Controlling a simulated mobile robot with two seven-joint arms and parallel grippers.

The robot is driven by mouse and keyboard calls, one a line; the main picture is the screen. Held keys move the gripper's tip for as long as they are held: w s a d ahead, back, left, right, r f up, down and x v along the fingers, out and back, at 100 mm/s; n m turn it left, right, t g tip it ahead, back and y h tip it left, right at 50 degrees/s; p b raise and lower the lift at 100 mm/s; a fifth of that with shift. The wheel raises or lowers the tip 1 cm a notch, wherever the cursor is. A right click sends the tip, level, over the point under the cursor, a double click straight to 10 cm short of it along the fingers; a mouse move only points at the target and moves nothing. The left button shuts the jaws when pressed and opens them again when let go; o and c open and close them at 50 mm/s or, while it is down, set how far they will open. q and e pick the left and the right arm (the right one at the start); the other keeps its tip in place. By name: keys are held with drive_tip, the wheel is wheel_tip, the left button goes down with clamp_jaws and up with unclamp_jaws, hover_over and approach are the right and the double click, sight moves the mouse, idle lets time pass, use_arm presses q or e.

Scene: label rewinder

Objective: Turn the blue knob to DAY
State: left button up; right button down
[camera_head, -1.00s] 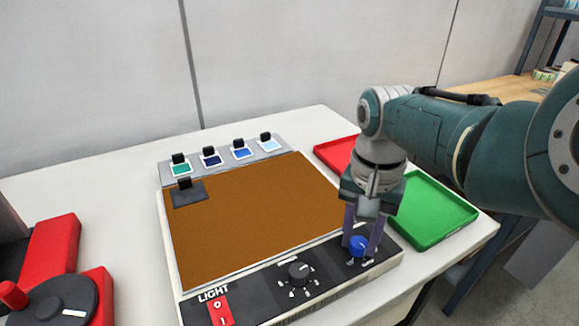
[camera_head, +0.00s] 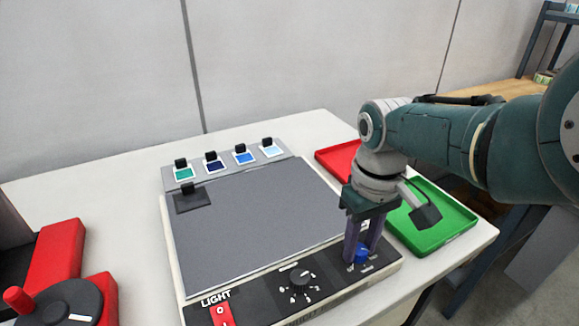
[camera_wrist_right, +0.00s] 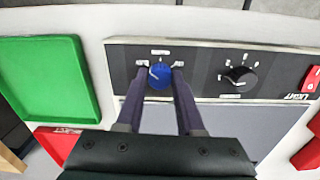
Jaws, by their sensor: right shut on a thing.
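The blue knob (camera_head: 361,254) sits at the right end of the black control strip on the front of the light box. My right gripper (camera_head: 361,252) comes down over it and is shut on it. In the right wrist view the blue knob (camera_wrist_right: 159,75) sits between the tips of the two purple fingers, and its pale pointer line points to the upper left there. Small labels surround the knob, too small to read. The panel (camera_head: 265,225) of the light box shows grey. My left gripper is not in view.
A black knob (camera_head: 301,279) and a red LIGHT switch (camera_head: 222,315) share the strip. A green tray (camera_head: 440,235) and a red tray (camera_head: 335,158) stand to the right. Several colour swatches line the back edge. A red device with a dial (camera_head: 62,305) stands at left.

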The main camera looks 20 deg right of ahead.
sight(359, 249)
drive_tip(key=shift+n, duration=0.6)
drive_tip(key=c, duration=0.5)
unclamp_jaws()
wheel_tip(359, 249, up, 10)
drive_tip(key=p, duration=0.7)
